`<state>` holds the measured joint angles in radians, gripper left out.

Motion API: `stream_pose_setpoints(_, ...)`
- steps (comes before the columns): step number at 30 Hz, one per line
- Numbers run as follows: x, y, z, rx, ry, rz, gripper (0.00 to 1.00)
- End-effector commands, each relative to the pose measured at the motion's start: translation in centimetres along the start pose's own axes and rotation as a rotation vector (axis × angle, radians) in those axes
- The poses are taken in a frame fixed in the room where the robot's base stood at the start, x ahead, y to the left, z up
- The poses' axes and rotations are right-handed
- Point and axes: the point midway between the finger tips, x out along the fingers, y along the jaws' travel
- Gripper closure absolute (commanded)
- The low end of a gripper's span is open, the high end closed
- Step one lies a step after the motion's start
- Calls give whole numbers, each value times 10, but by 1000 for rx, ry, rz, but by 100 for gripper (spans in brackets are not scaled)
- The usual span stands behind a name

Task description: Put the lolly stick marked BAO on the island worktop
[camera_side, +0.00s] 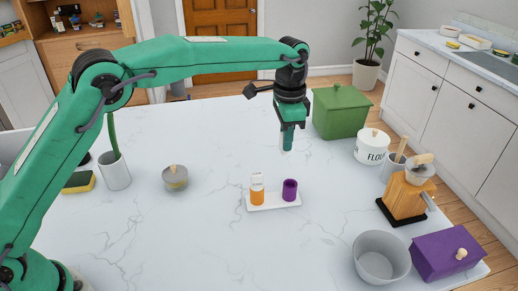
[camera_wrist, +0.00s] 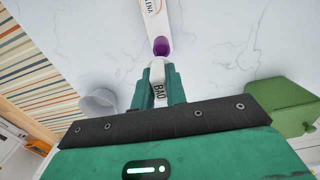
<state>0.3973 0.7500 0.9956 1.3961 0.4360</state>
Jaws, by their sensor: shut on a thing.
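The lolly stick marked BAO (camera_wrist: 158,92) is between the fingers of my gripper (camera_wrist: 158,88) in the wrist view. In the side view my gripper (camera_side: 288,140) is shut and points down, above the white marbled island worktop (camera_side: 220,230). A pale tip shows just under its fingers, clear of the surface. Nearer the camera, a small white tray (camera_side: 272,204) holds an orange cup (camera_side: 257,197) with a pale labelled stick standing in it, and a purple cup (camera_side: 290,190). In the wrist view the purple cup (camera_wrist: 161,46) is near a white strip lettered "LENA".
A green lidded box (camera_side: 342,112) stands behind right of my gripper. A small lidded pot (camera_side: 175,178) stands left. Worktop between is bare.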

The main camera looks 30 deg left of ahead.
Motion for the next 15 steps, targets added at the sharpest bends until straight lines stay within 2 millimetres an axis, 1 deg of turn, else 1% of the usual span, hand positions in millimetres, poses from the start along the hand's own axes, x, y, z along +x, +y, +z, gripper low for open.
stream_pose_setpoints(5,-3,0,17,-7,0,0,100)
stream_pose_setpoints(15,-5,6,66,-25,0,0,100)
